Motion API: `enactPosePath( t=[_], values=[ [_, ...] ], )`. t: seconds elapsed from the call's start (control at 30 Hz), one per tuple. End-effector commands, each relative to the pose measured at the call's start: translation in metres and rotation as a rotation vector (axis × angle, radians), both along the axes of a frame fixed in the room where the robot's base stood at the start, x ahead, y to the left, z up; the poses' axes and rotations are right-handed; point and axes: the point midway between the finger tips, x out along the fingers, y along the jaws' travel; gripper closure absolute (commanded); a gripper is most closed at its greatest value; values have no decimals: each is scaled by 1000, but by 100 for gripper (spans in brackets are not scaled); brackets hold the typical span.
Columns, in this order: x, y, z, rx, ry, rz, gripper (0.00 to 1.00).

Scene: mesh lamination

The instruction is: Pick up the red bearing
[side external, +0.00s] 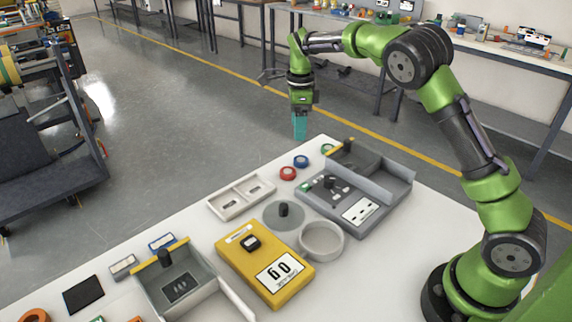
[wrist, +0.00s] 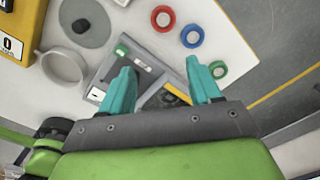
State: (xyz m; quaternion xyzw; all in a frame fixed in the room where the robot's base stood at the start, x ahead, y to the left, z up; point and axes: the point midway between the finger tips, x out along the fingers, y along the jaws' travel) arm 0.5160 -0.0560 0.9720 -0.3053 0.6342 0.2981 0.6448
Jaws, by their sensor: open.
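The red bearing (side external: 288,173) is a small ring lying flat near the table's far edge in the side external view. It also shows in the wrist view (wrist: 163,18) at the top centre, beyond my fingertips. My gripper (side external: 299,137) hangs in the air beyond the bearing, pointing down, with teal fingers. In the wrist view my gripper (wrist: 158,66) has its two fingers spread apart with nothing between them. Nothing hides the bearing.
A blue ring (side external: 301,161) lies close beside the red bearing, and a green ring (side external: 327,149) lies farther right. A grey walled fixture (side external: 378,215) stands to the right. A pale two-compartment tray (side external: 226,204) and a yellow box (side external: 239,269) stand nearer the camera.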

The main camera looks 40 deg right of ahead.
Motion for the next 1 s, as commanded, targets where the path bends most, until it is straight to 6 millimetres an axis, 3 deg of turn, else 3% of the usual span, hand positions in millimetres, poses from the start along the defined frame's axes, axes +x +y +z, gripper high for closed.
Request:
enactPosePath(
  t=[0.1, 0.2, 0.43, 0.8, 1.0],
  values=[
    [18, 1, 4, -19, 7, -301, 37],
    [22, 5, 19, -7, -4, -491, 37],
    [18, 9, 12, 8, 20, -658, 37],
    [18, 9, -64, 7, 21, -657, 37],
    [19, 9, -92, 8, 18, -656, 37]
  ],
)
